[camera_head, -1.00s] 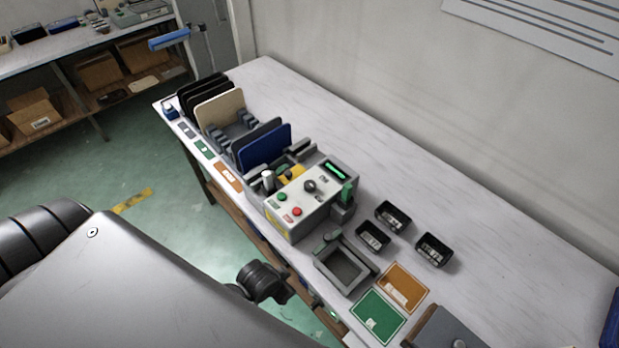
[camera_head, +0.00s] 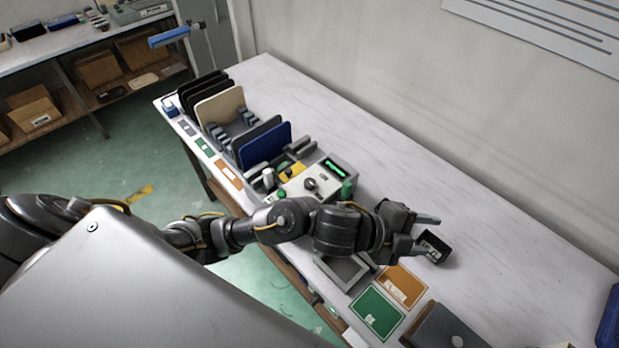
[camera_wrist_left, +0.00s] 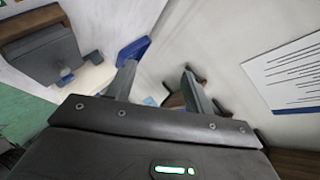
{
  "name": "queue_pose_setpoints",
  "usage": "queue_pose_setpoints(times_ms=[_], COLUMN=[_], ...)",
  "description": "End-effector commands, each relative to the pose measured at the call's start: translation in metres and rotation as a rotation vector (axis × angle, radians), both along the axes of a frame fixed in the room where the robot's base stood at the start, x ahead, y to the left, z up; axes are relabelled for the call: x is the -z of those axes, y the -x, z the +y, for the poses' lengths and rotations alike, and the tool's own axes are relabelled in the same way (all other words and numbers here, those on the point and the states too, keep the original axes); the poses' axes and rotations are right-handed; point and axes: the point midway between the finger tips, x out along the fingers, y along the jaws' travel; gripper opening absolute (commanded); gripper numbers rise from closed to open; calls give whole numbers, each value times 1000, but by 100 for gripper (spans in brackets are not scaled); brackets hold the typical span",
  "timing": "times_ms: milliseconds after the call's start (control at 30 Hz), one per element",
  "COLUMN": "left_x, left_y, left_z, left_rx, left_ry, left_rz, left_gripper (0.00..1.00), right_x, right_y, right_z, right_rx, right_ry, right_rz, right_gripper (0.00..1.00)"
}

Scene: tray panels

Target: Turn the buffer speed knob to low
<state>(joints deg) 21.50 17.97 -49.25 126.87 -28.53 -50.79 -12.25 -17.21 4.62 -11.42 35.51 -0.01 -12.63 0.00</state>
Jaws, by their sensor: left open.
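The buffer speed knob is probably the dark round knob (camera_head: 310,184) on top of the pale control box (camera_head: 322,180), which has a green-lit display (camera_head: 335,168). The knob is not visible there. My right gripper is not in view.
A blue panel (camera_head: 265,147) and a rack of upright panels stand left of the box. A grey tray frame (camera_head: 345,270), a green card (camera_head: 377,313) and an orange card (camera_head: 402,286) lie near the front edge. The table's back strip is clear.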

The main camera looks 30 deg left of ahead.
Motion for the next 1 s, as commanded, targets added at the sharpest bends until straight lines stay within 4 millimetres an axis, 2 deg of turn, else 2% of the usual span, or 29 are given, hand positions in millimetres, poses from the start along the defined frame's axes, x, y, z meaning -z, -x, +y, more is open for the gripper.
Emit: queue_pose_setpoints(times_ms=[33,133,200,267,367,467,600,700,833,900,1000], left_x=[-6,2,14,27,45,51,37,19,-2,-8,-12], left_y=[2,11,12,8,-8,-32,-63,-77,-84,-86,-86], left_z=[-13,-25,-19,-4,39,99,186,237,279,291,299], left_rx=[132,390,556,686,877,1022,1133,1164,1173,1174,1174], left_ry=[-71,-220,-340,-452,-649,-841,-1051,-1146,-1213,-1229,-1239], left_rz=[-106,-263,-344,-393,-426,-399,-293,-207,-126,-98,-81], left_gripper=[52,52,52,52,52,52,52,52,52,52,52], right_x=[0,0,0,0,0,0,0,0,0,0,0], right_y=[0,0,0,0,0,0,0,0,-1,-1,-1], right_z=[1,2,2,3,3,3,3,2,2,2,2], right_rx=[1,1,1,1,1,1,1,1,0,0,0], right_ry=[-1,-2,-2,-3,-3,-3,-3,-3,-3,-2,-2], right_rz=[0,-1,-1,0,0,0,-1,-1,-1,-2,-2], right_gripper=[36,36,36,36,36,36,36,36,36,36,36])
